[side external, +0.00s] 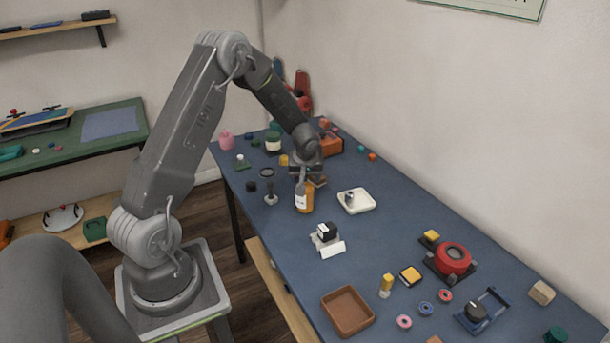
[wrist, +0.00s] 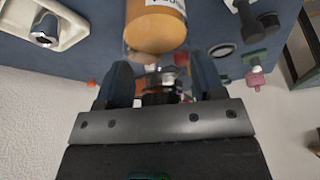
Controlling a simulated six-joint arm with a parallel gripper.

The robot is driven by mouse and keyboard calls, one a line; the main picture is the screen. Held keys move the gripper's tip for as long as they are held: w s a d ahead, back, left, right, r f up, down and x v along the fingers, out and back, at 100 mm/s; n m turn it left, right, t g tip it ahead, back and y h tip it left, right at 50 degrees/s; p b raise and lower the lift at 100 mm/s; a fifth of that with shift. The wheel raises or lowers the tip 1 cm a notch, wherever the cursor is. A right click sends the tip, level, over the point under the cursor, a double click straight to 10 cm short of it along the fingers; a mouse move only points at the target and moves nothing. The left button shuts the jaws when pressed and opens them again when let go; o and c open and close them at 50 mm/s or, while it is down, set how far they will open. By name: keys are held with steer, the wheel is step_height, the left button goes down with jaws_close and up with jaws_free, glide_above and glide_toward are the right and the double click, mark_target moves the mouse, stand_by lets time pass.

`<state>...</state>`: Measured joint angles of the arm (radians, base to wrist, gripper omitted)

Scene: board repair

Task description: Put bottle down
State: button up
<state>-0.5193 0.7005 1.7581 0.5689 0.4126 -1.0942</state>
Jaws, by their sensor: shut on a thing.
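An orange-brown bottle (side external: 304,200) with a white label hangs upright under my gripper (side external: 303,176) over the blue work table. In the wrist view, the bottle (wrist: 156,32) is at the top centre, with its near end between the tips of my gripper (wrist: 160,68). My gripper is shut on the upper part of the bottle. The bottle's base is at or close to the table top; I cannot tell whether it touches. The grip itself is partly hidden in the side view.
A white tray (side external: 357,202) with a small metal part lies right of the bottle. A black-and-white device (side external: 326,237) stands in front, and a dark stand (side external: 270,192) is left. A brown tray (side external: 347,312) and a red round fixture (side external: 452,258) are nearer the camera.

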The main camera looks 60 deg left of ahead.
steer(key=o, duration=1.3)
steer(key=shift+o, duration=0.2)
steer(key=s+d+r+m+t+h, duration=0.15)
steer(key=s+d+r, duration=0.25)
steer(key=d+r, duration=0.55)
steer(key=s+d+r+m, duration=0.35)
steer(key=d+r, duration=0.35)
steer(key=r, duration=0.5)
steer(key=s+d+r+m+t+h, duration=0.2)
steer(key=s+d+m, duration=0.5)
steer(key=s+d, duration=0.5)
steer(key=s+r, duration=0.1)
steer(key=s, duration=0.1)
steer(key=shift+s+r+m+h, duration=0.3)
steer(key=shift+m+h, duration=0.05)
steer(key=shift+m, duration=0.05)
steer(key=shift+d, duration=0.1)
